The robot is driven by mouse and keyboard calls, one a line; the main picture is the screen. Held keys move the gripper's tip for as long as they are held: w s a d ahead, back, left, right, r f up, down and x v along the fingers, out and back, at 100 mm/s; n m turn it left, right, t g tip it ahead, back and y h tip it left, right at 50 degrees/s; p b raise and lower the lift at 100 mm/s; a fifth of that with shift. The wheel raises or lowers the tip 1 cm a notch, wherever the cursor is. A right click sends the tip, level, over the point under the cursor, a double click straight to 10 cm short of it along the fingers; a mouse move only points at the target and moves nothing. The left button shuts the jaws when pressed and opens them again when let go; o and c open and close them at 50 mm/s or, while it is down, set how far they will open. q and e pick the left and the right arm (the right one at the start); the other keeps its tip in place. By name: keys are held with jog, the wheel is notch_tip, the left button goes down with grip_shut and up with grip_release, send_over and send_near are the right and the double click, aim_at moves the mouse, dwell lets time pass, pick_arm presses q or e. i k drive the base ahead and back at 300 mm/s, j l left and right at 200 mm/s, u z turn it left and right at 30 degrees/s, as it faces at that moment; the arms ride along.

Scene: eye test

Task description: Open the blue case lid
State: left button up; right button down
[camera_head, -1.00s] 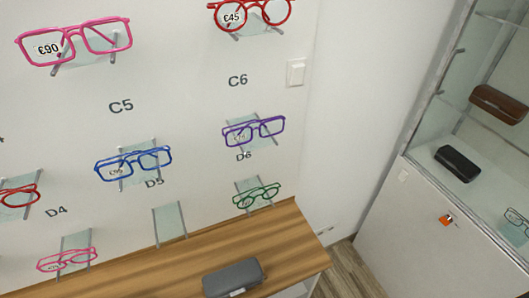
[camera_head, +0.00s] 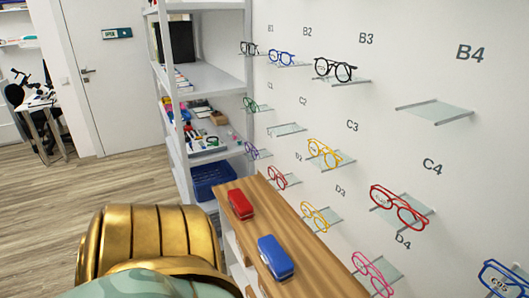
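The blue case (camera_head: 275,257) lies on the wooden counter (camera_head: 318,283) below the glasses wall, near the bottom middle of the head view. Its lid looks closed. A red case (camera_head: 240,204) lies farther back on the same counter and also looks closed. Neither of my grippers is in view, and nothing touches the blue case.
Glasses on small shelves, such as the red pair (camera_head: 398,207), stick out from the wall above the counter. A grey shelf unit (camera_head: 205,80) with a blue basket (camera_head: 212,180) stands behind. A gold, ribbed rounded object (camera_head: 155,242) fills the lower left. Wooden floor (camera_head: 45,215) is open at left.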

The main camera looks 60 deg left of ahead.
aim_at(274, 256)
jog(key=u, duration=1.9)
